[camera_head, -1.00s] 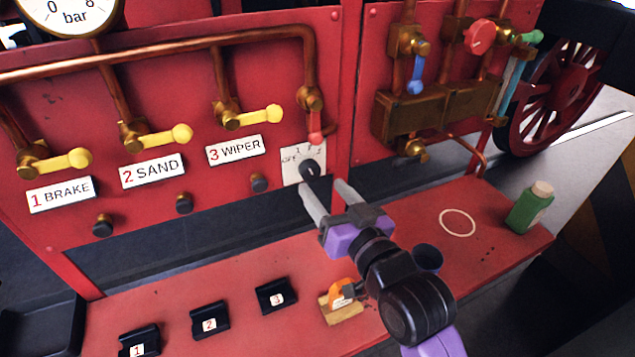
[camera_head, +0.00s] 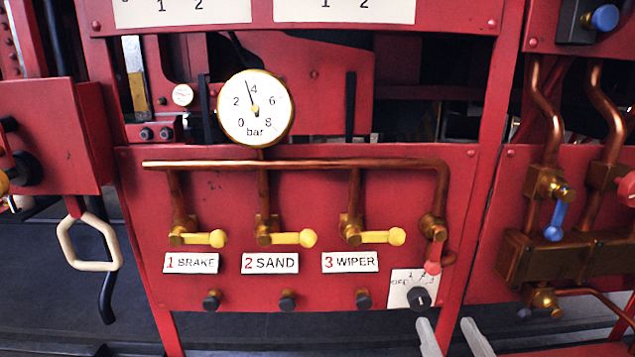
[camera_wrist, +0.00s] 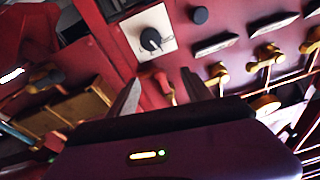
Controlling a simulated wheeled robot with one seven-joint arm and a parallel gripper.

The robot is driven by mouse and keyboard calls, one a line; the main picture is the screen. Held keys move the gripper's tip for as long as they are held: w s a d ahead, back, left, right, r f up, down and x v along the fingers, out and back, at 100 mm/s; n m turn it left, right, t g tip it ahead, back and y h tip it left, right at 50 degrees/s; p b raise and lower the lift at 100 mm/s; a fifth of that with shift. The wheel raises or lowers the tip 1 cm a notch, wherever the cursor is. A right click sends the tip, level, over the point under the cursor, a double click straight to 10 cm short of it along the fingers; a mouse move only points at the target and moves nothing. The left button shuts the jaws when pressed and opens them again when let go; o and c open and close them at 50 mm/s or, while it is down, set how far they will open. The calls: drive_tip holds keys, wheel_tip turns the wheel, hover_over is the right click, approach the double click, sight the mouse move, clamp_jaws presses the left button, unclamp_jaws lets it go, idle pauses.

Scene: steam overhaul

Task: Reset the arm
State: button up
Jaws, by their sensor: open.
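My gripper (camera_head: 455,340) is at the bottom right of the head view, with its two grey fingers apart and nothing between them. In the wrist view the gripper (camera_wrist: 160,98) also shows its fingers spread. The black rotary knob (camera_head: 419,298) on its white dial plate (camera_head: 403,280) sits just above and left of the fingertips in the head view. The knob also shows in the wrist view (camera_wrist: 150,39), beyond the fingers and apart from them. Most of my arm is outside the head view.
The red panel (camera_head: 300,280) carries yellow valve levers (camera_head: 293,238) over BRAKE, SAND and WIPER labels, and a red lever (camera_head: 433,261). A pressure gauge (camera_head: 255,107) reads near 4 bar. Brass valves with a blue lever (camera_head: 556,220) stand at right. A cream handle (camera_head: 88,243) hangs at left.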

drive_tip(key=s+f+g, duration=0.1)
drive_tip(key=s+f, duration=0.3)
drive_tip(key=s, duration=0.7)
drive_tip(key=s+f+g, duration=0.2)
drive_tip(key=s+f, duration=0.3)
drive_tip(key=s, duration=0.6)
drive_tip(key=s+f+n+g, duration=0.1)
drive_tip(key=s+f, duration=0.4)
drive_tip(key=s, duration=0.6)
drive_tip(key=shift+s+a+g+h, duration=0.2)
drive_tip(key=shift+s+g+h, duration=0.1)
drive_tip(key=shift+g, duration=0.2)
